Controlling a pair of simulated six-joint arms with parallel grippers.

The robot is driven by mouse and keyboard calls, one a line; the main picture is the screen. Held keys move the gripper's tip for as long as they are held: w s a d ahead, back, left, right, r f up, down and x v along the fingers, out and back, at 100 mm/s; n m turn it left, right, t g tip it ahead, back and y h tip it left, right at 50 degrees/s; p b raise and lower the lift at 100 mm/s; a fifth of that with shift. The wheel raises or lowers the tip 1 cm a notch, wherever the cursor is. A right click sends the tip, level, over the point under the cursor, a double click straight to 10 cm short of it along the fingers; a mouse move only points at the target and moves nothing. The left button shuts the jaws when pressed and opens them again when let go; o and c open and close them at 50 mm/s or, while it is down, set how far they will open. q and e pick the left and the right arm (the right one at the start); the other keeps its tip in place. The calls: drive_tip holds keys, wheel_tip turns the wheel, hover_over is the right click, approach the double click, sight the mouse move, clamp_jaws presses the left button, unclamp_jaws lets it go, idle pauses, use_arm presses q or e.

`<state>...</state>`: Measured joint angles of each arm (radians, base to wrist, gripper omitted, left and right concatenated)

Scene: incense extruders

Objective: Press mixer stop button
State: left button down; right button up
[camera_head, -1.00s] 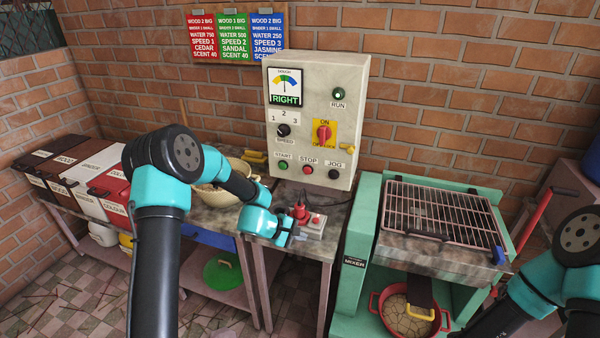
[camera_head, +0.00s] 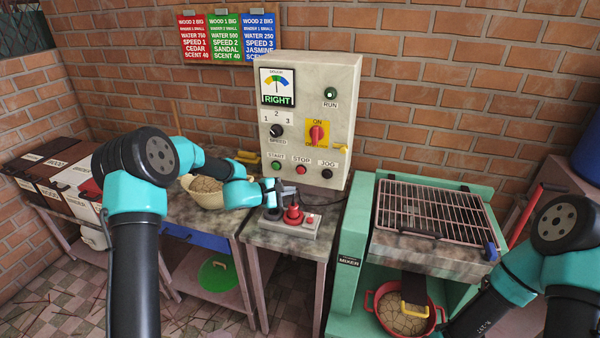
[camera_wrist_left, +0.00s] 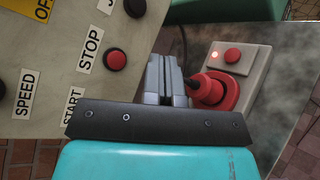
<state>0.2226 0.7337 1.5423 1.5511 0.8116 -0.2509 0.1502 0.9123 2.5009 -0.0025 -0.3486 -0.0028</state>
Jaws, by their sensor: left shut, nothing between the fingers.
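The pale control panel (camera_head: 345,120) stands against the wall. Its red STOP button (camera_head: 300,170) sits between the green START button (camera_head: 277,166) and black JOG button (camera_head: 326,174). My left gripper (camera_head: 288,190) is shut and empty, just below and in front of the STOP button. In the left wrist view my fingers (camera_wrist_left: 168,72) are pressed together. There the STOP button (camera_wrist_left: 115,60) is left of the fingers, apart from them in the picture; I cannot tell the depth gap. My right gripper is out of view, though its arm shows at the right.
A small box with a big red knob (camera_head: 293,214) and a small red button (camera_head: 314,218) lies on the table below my left gripper. A green mixer stand (camera_head: 352,235) with a grill (camera_head: 430,207) is to the right. A bowl (camera_head: 205,197) stands left.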

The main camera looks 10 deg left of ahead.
use_arm(q)
drive_tip(key=shift+w+d, duration=0.15)
drive_tip(key=shift+w, duration=2.05)
drive_tip(key=shift+w+d, duration=0.1)
drive_tip(key=shift+w, duration=2.05)
drive_tip(key=shift+w, duration=0.1)
drive_tip(key=shift+w, duration=0.35)
drive_tip(key=shift+w, duration=0.45)
drive_tip(key=shift+s, duration=0.9)
drive_tip(key=shift+s+a, duration=0.15)
drive_tip(key=shift+s, duration=2.35)
